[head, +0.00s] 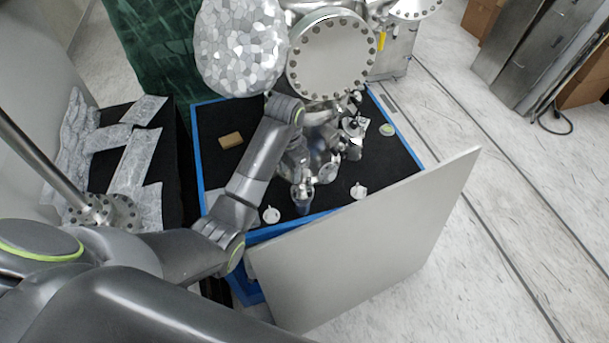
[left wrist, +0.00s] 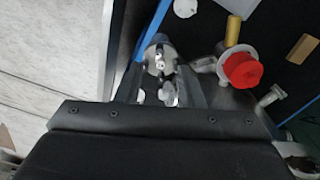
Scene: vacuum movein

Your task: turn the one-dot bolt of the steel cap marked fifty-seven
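A small round steel cap (left wrist: 158,58) with bright bolt-like details shows in the left wrist view, straight ahead of my left gripper (left wrist: 160,75). The two grey fingers stand apart on either side of it, with a gap between them. I cannot tell whether they touch it. No number or dot mark is readable. In the head view my left gripper (head: 303,195) points down at the front of the steel vacuum chamber (head: 316,150), near the table's front edge. Its fingertips and the cap cannot be made out clearly there. My right gripper is not in view.
The black table (head: 235,170) has a blue rim. White discs (head: 271,215) and a tan block (head: 231,140) lie on it. A red cap (left wrist: 242,70) is close to my left gripper's right side. A pale panel (head: 370,245) stands along the table's front.

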